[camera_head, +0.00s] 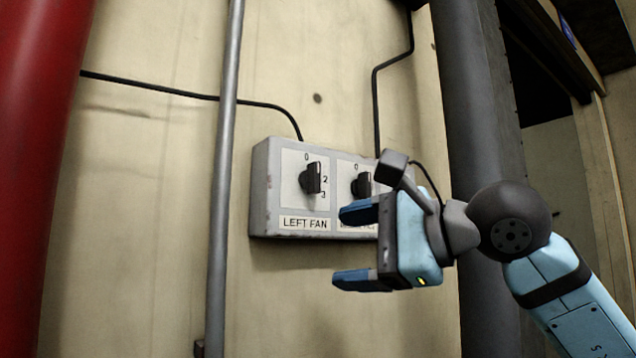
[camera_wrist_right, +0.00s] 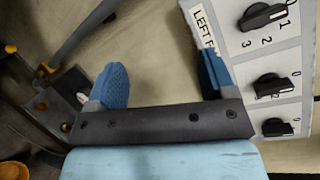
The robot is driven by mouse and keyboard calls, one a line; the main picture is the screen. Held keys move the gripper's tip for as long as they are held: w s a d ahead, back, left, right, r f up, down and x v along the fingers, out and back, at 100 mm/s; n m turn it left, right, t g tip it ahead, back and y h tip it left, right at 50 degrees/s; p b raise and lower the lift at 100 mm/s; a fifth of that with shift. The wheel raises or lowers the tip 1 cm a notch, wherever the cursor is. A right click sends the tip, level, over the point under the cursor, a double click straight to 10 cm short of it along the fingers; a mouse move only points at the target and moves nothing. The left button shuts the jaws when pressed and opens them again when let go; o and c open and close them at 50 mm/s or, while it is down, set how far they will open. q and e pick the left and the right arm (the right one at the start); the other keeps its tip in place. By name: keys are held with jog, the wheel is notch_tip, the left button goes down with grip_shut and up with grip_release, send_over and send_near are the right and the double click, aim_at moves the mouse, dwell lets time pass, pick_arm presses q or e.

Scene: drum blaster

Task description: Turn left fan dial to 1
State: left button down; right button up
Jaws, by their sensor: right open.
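The left fan dial (camera_head: 311,178) is a black knob on a white plate above the label LEFT FAN. In the head view 0 is above it and 2 and 3 at its right; the 1 is not clear. The dial also shows at the top right of the right wrist view (camera_wrist_right: 262,16), its white mark at the end near 0. My right gripper (camera_head: 350,246) has blue fingers, spread apart and empty. It is below and to the right of the dial, not touching it. The fingers also show in the wrist view (camera_wrist_right: 162,70). My left gripper is out of view.
The grey switch box (camera_head: 262,190) is on the wall, with a second dial (camera_head: 361,185) partly behind my right gripper. The wrist view shows another dial (camera_wrist_right: 278,127). A grey pipe (camera_head: 224,150) stands left of the box, a dark column (camera_head: 478,120) to the right.

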aim_at(318, 177)
jog(key=s+d+r+t+h, duration=0.3)
jog(key=r+t, duration=0.3)
jog(key=r, duration=0.4)
jog(key=p+x, duration=0.4)
jog(key=x, duration=0.7)
jog(key=shift+w, duration=0.45)
jog(key=shift+w+a+f+p, duration=0.15)
jog(key=shift+w+a+p, duration=0.2)
jog(key=shift+w, duration=0.25)
jog(key=shift+a, duration=0.1)
jog(key=shift+c, duration=0.2)
jog(key=c, duration=0.9)
